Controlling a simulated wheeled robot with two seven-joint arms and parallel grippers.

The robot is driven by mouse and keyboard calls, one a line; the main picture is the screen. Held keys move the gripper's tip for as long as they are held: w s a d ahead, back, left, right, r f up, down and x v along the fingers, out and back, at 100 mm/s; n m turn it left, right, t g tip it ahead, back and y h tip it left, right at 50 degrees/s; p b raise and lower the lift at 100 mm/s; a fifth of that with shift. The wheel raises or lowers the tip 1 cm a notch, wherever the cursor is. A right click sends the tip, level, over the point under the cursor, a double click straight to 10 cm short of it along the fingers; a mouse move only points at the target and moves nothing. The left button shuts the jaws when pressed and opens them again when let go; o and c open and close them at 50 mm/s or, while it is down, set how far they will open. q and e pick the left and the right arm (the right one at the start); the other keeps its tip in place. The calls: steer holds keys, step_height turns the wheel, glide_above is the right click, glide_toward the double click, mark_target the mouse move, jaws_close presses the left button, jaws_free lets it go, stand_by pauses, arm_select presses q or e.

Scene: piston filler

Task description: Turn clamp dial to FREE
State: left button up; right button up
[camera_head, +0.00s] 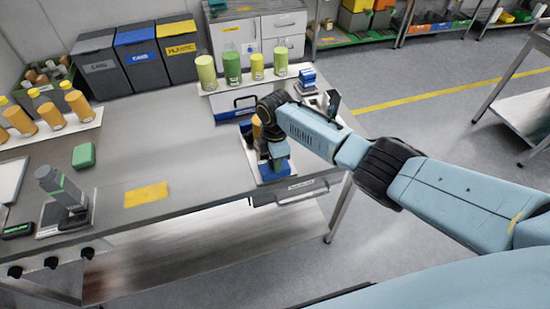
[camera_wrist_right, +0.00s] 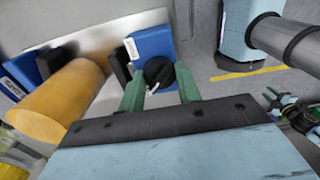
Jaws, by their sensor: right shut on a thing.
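The clamp dial (camera_wrist_right: 157,70) is a round black knob with a white mark, on the face of a blue clamp block (camera_wrist_right: 150,45) in the right wrist view. My right gripper (camera_wrist_right: 160,84) has its two green fingers on either side of the dial and is shut on it. The white mark points toward the lower left of that view; no lettering for FREE is readable. In the head view my right gripper (camera_head: 274,151) is over the blue clamp block (camera_head: 276,170) at the table's right end, and the dial is hidden. My left gripper is not in view.
An orange cylinder (camera_wrist_right: 60,102) lies across the left of the wrist view, close to my right gripper. Several green and yellow bottles (camera_head: 232,66) stand on a white tray behind. Orange bottles (camera_head: 78,105) and a yellow mat (camera_head: 146,195) are on the left. The table's middle is clear.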

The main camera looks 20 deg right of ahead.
steer(key=shift+a+r, duration=0.1)
steer(key=o, duration=1)
steer(key=shift+c, duration=0.2)
step_height(320, 180, up, 13)
steer(key=p, duration=0.1)
steer(key=shift+r, duration=0.15)
